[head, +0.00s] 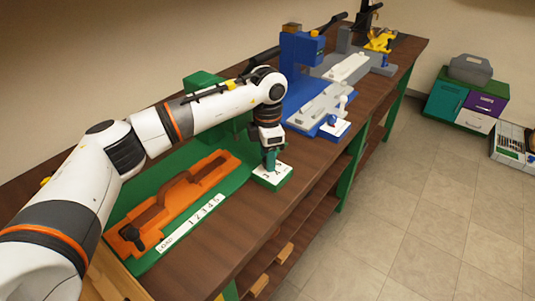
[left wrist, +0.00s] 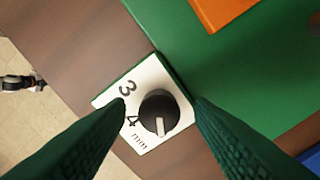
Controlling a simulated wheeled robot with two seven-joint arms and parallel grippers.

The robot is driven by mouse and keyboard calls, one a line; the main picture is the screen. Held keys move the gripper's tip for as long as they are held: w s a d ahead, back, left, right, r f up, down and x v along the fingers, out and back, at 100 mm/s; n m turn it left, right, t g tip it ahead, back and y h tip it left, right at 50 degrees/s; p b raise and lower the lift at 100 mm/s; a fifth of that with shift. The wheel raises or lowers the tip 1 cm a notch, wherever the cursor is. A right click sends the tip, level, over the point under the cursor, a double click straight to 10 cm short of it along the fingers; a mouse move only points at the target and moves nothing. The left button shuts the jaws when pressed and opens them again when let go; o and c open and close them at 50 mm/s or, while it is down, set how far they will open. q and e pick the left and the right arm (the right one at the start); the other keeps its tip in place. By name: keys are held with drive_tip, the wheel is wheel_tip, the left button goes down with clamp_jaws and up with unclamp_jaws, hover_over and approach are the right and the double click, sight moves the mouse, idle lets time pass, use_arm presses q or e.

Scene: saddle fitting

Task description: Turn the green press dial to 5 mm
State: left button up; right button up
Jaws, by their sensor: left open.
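The green press (head: 237,185) stands at the near end of the bench. The white dial plate (head: 283,172) is at its front right corner. In the left wrist view the plate (left wrist: 113,97) shows 3, 4 and "mm". A round black knob (left wrist: 153,103) sits on it, with a white pointer mark (left wrist: 160,127) aimed toward the bottom of that picture, past the 4. No 5 is visible. My left gripper (head: 270,165) is over the dial, pointing down. Its dark green fingers (left wrist: 158,99) are open, one each side of the knob; contact cannot be told. My right gripper is out of view.
An orange fixture (head: 175,205) lies on the green base beside a white "LOAD 1 2 3 4 5" strip (head: 192,222). A blue press (head: 300,52) with grey parts stands farther along the bench. Coloured boxes (head: 465,100) stand on the floor at right. Open floor lies before the bench.

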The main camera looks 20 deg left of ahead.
use_arm(q)
wheel_tip(320, 180, up, 12)
drive_tip(key=b, duration=0.1)
drive_tip(key=shift+f, duration=0.1)
idle(0.6)
